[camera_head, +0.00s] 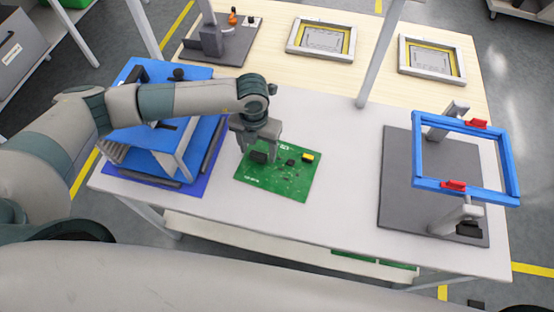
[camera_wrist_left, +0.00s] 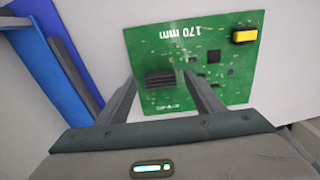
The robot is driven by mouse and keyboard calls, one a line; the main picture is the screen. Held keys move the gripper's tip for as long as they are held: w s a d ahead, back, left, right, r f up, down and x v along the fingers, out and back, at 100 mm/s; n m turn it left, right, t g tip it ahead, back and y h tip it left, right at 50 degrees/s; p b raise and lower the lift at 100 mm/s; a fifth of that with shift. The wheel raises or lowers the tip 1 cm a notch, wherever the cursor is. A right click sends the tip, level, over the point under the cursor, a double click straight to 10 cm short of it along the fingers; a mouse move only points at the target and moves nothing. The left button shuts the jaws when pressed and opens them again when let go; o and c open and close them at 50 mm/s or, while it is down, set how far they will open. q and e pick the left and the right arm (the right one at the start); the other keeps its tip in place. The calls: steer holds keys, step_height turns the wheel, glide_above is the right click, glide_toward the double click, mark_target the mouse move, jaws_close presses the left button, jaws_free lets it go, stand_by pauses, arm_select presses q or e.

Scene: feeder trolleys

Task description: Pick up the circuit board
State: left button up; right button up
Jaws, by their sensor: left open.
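The green circuit board (camera_head: 287,181) lies flat on the white tabletop, near the table's middle. It carries dark chips and a yellow part. My left gripper (camera_head: 257,155) is over the board's left part and hides some of it. In the left wrist view the board (camera_wrist_left: 215,88) shows white "170 mm" print. There the open left fingers (camera_wrist_left: 160,84) stand on either side of a black finned block (camera_wrist_left: 160,78). I cannot tell whether they touch it. My right gripper is not in view.
A blue fixture (camera_head: 188,155) stands on a blue mat close left of the board. At right a blue frame (camera_head: 465,194) is held on a dark plate (camera_head: 398,180). A grey post (camera_head: 380,50) rises behind. Two framed trays (camera_head: 320,22) lie at the back. White tabletop (camera_head: 345,170) right of the board is clear.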

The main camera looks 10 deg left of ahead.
arm_select(q)
steer(key=shift+f, duration=0.3)
steer(key=c, duration=1.4)
steer(key=shift+c, duration=0.2)
steer(key=shift+w+r, duration=0.1)
